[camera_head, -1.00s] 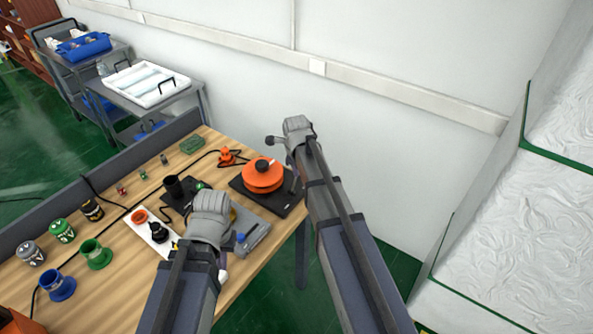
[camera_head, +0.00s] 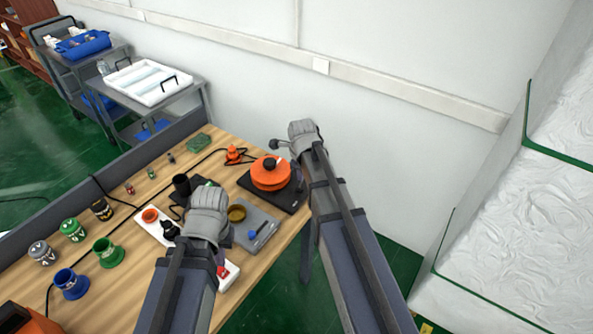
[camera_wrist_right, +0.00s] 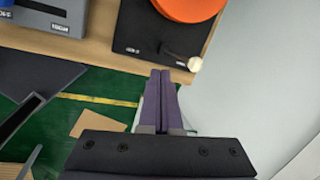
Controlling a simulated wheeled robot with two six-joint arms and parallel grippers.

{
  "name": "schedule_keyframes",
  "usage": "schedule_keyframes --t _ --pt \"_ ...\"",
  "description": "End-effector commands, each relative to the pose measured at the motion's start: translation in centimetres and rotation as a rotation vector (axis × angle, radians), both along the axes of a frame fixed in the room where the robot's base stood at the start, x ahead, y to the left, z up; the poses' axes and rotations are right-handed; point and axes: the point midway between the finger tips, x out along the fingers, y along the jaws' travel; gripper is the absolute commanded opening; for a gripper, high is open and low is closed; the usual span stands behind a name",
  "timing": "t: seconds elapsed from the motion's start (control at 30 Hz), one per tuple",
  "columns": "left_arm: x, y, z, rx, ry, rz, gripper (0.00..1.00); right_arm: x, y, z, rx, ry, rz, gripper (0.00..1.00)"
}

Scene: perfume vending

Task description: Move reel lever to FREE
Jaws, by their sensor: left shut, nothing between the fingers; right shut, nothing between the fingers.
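The orange reel (camera_head: 270,173) sits on a black base (camera_head: 272,192) near the right edge of the wooden table. In the right wrist view the orange reel (camera_wrist_right: 190,8) is cut off at the top, and a lever with a pale round knob (camera_wrist_right: 195,64) stands at the base's corner. In the right wrist view my right gripper (camera_wrist_right: 163,75) is shut and empty, its tips just below the base edge, left of the knob and apart from it. In the head view its fingertips are hidden behind its arm. My left gripper (camera_head: 207,200) hangs over the table, its fingers not clearly visible.
A grey device (camera_head: 258,226) with a round amber dish stands left of the reel base. A white wall rises behind the table.

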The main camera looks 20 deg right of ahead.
Motion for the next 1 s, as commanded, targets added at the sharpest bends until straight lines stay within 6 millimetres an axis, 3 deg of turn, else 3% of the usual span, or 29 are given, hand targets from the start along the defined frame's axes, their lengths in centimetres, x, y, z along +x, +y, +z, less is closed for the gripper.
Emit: schedule_keyframes --t 0.6,1.0 --pt "0.0 0.0 8.5 -0.002 0.000 0.010 0.00 -1.6 0.2 8.5 0.000 0.000 -0.001 0.00" --pt "0.0 0.0 9.2 -0.003 0.000 0.013 0.00 -1.8 0.2 9.2 0.000 0.000 -0.001 0.00"
